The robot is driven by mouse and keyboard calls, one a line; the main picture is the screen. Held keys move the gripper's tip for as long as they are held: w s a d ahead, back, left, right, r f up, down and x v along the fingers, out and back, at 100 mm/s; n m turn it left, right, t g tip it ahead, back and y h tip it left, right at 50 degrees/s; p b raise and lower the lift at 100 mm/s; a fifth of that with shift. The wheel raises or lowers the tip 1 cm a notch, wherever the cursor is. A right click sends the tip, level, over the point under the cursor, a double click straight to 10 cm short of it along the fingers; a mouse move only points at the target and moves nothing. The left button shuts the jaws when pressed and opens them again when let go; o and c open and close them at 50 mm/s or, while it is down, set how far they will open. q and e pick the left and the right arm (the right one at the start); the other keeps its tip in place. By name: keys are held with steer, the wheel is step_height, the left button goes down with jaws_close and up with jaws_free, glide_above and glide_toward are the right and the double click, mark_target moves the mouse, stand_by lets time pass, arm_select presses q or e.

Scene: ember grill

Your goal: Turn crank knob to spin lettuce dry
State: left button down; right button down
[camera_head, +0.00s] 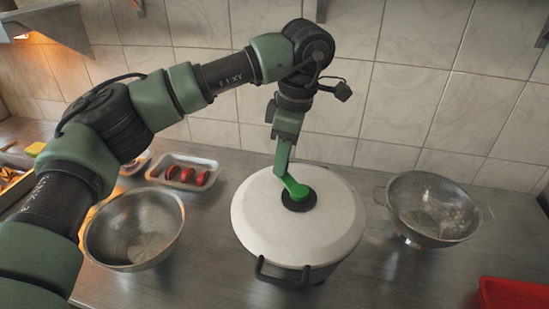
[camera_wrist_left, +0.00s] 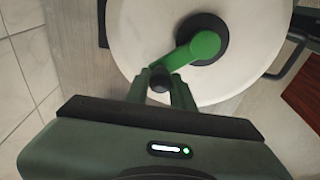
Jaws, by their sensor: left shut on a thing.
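The salad spinner has a round white lid (camera_head: 252,215) with a black hub at its centre, and stands on the metal counter. A green crank (camera_head: 299,190) runs from the hub; it also shows in the left wrist view (camera_wrist_left: 203,45). The crank's dark knob (camera_wrist_left: 160,79) sits between the fingers of my left gripper (camera_wrist_left: 162,88), which is shut on it. In the head view my left gripper (camera_head: 284,168) comes down over the back of the lid and hides the knob. The lettuce is hidden under the lid. My right gripper is not in view.
A white tray (camera_head: 183,172) with red slices lies at the back left. A red object (camera_head: 512,294) is at the lower right. A tiled wall closes the back.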

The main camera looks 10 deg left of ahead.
arm_select(q)
steer(key=c, duration=1.1)
jaws_free()
steer(key=shift+d, duration=0.1)
